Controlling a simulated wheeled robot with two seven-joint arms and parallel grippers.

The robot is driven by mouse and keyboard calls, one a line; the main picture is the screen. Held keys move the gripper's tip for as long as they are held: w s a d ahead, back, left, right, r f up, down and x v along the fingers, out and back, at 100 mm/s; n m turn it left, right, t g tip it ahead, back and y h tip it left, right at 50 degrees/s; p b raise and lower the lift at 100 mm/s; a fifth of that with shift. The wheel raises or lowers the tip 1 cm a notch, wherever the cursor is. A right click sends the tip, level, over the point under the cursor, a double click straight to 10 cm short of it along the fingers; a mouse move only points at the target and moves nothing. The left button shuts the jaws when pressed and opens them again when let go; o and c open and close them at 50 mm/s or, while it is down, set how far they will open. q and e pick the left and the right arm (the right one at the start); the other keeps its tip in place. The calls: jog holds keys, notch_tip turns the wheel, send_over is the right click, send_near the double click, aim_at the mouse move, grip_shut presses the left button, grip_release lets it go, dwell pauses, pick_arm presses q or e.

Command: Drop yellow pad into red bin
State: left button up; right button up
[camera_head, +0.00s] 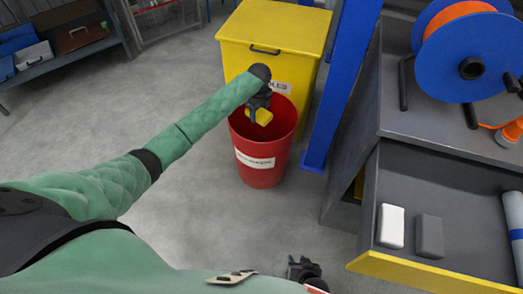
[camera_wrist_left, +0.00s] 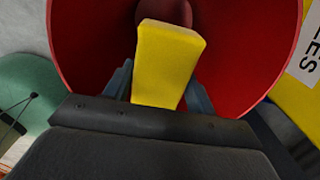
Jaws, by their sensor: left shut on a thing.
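The yellow pad (camera_head: 262,117) is held in my left gripper (camera_head: 260,108), above the open mouth of the red bin (camera_head: 262,165). In the left wrist view the pad (camera_wrist_left: 168,60) sits between the two fingers of the gripper (camera_wrist_left: 158,85), with the red bin's inner wall (camera_wrist_left: 235,70) around and below it. The bin stands upright on the floor and carries a white label. My right gripper (camera_head: 303,268) is at the bottom of the head view, dark and small; its fingers cannot be made out clearly.
A yellow lidded box (camera_head: 275,28) stands behind the bin, and a blue post (camera_head: 340,85) to its right. An open drawer (camera_head: 455,215) at the right holds a white block (camera_head: 391,226) and a grey block (camera_head: 429,236). Floor left of the bin is clear.

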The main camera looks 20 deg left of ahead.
pick_arm(q)
jog(key=o, duration=1)
notch_tip(320, 180, up, 7)
jog(key=shift+r+p, duration=0.1)
jog(key=shift+p, duration=0.25)
jog(key=shift+r, duration=0.45)
